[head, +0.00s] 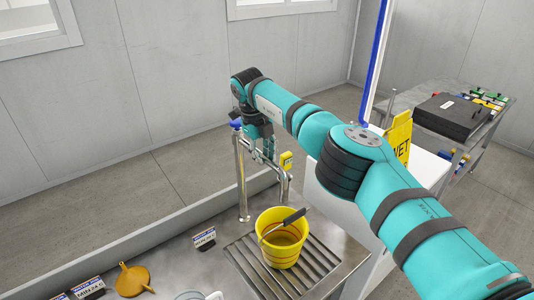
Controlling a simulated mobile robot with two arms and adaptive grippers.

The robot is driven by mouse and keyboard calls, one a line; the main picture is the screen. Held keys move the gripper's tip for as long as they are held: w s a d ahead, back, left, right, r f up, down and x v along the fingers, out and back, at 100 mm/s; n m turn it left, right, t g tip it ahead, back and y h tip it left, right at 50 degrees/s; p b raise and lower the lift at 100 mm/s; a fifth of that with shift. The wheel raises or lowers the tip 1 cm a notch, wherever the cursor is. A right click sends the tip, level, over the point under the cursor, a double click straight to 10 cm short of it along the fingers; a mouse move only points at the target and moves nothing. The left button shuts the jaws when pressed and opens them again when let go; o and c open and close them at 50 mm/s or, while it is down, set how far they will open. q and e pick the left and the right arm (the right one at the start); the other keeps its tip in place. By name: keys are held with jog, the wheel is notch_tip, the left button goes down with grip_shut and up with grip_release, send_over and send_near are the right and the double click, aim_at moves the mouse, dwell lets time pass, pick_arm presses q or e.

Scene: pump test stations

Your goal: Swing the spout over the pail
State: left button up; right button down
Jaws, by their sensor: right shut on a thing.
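The yellow pail (273,256) stands upright on a slatted drain grate, with a dark-gripped handle lying across its rim. The metal spout (283,186) reaches right from an upright post (241,180) with a blue cap on top, then bends down. Its lower end shows just above the pail's back rim; I cannot tell whether it is over the opening or behind it. A yellow tag is on the bend. My right gripper (264,152) is shut on the spout's upper run, and its fingers are partly hidden. My left gripper is not in view.
The steel bench holds the grate (308,285), small label signs (204,238), an orange funnel (132,280) and a cup at the front edge. A yellow wet-floor sign (398,138) and a cart with a black case (450,117) stand at right. The floor behind is clear.

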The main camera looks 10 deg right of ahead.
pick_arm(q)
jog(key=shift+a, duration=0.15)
pick_arm(e)
jog(key=shift+a+r, duration=0.1)
jog(key=shift+a, duration=0.1)
jog(key=c, duration=1.2)
grip_release()
jog(key=shift+a, duration=0.1)
jog(key=r, duration=0.2)
jog(key=a+r, duration=0.1)
jog(key=r, duration=0.4)
jog(key=shift+s+a+r, duration=0.15)
jog(key=shift+s+a, duration=0.05)
jog(key=shift+s, duration=0.15)
